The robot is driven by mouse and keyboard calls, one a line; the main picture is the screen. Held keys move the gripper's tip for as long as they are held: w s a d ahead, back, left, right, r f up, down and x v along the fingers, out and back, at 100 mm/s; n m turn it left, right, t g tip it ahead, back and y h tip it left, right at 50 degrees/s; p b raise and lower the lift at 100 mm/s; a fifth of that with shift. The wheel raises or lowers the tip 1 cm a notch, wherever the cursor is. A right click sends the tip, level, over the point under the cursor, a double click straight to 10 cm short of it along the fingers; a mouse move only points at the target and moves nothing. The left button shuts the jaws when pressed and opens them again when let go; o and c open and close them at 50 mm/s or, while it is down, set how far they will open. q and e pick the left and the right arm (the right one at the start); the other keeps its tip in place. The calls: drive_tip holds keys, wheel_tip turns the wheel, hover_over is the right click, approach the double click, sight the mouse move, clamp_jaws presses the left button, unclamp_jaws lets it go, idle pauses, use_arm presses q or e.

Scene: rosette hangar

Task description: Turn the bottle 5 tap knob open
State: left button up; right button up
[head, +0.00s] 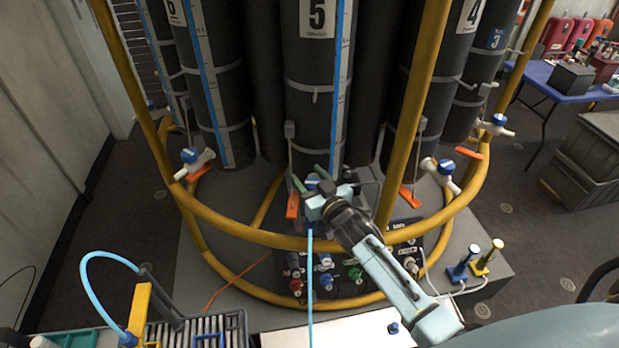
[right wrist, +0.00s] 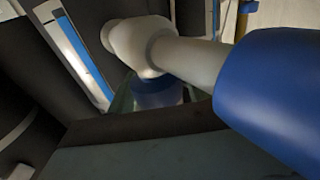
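Bottle 5 (head: 318,70) is the dark cylinder at the top middle of the head view, with a white "5" label. Its tap knob (head: 312,182) is blue and shows partly at the bottle's foot, behind my right gripper (head: 315,180). The gripper's two greenish fingers stand apart, one on each side of the knob; whether they touch it I cannot tell. In the right wrist view the knob (right wrist: 158,95) sits under a white tap body (right wrist: 140,45), with a large blue end piece (right wrist: 275,95) close at the right. My left gripper is not in view.
A yellow ring rail (head: 270,240) and yellow posts (head: 422,90) surround the bottles. Similar taps stand left (head: 195,160) and right (head: 440,172). An orange tag (head: 292,205) hangs beside the gripper. A connector panel (head: 345,275) and a pale blue hose (head: 310,290) are below.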

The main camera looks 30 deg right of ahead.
drive_tip(key=c, duration=0.7)
drive_tip(key=shift+n+y, duration=0.4)
drive_tip(key=shift+y, duration=0.3)
drive_tip(key=shift+n+y+p, duration=0.3)
drive_tip(key=shift+p, duration=0.05)
drive_tip(key=shift+a+n+g+y, duration=0.1)
drive_tip(key=shift+n+g+y, duration=0.4)
drive_tip(key=shift+y, duration=0.5)
drive_tip(key=n+y, duration=0.2)
drive_tip(key=shift+a+g+y+b, duration=0.15)
drive_tip(key=shift+g+y+b, duration=0.15)
drive_tip(key=shift+g, duration=0.1)
drive_tip(key=shift+s+a+n+g+y+b, duration=0.15)
drive_tip(key=shift+n+g+y+b, duration=0.4)
drive_tip(key=shift+n+y, duration=0.45)
drive_tip(key=shift+g+y, duration=0.25)
drive_tip(key=shift+y, duration=0.15)
